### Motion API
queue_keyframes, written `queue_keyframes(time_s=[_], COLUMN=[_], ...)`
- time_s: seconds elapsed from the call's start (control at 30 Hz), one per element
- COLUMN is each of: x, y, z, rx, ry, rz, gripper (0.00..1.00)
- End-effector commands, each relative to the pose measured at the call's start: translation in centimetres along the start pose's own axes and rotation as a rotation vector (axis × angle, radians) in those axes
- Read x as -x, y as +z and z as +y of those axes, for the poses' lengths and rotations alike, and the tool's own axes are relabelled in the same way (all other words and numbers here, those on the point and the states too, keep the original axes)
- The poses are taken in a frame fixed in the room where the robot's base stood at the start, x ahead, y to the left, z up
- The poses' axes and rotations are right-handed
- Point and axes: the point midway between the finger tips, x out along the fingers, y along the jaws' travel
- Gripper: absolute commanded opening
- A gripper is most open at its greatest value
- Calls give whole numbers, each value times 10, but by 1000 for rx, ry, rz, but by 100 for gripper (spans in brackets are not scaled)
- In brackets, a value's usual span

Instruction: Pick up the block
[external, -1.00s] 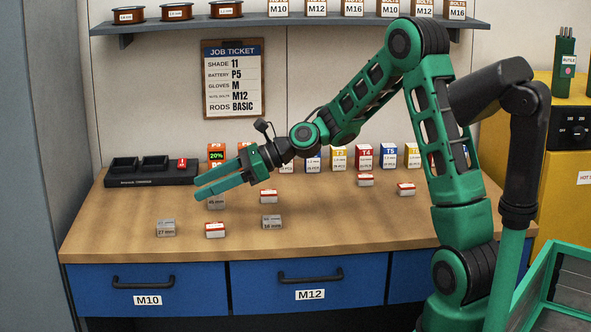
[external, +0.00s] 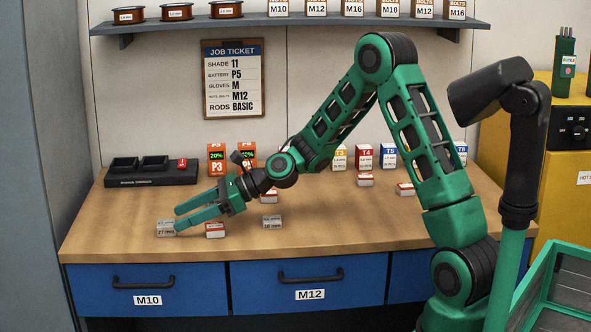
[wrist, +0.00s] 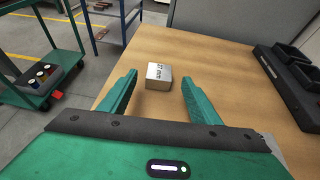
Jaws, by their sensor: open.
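A small grey block labelled 27 mm (external: 166,230) sits near the front left of the bench. In the wrist view the grey block (wrist: 158,77) lies just ahead of my fingertips, centred in the gap between them. My gripper (external: 177,219) is open and low over the bench, its fingers pointing left at this block. In the wrist view my gripper (wrist: 159,84) is empty, with one finger on each side of the gap. Whether the tips overlap the block's near face is hard to tell.
A red-and-white block (external: 215,231) sits just below my gripper in the external view. Another grey block (external: 271,223) is to the right. The bench's front right is clear.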

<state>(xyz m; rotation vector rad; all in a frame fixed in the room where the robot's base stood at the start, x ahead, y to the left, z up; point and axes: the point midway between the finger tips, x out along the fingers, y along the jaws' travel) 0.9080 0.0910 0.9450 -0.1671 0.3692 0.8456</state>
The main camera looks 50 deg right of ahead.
Motion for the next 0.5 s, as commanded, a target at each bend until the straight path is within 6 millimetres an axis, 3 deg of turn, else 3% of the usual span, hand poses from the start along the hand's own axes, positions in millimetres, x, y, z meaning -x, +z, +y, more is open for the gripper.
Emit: queue_keyframes(time_s=[0.3,0.5], x=[-41,-47], y=[4,4], z=[2,1], rx=[2,1], ry=[2,0], rz=[0,0], gripper=[57,57])
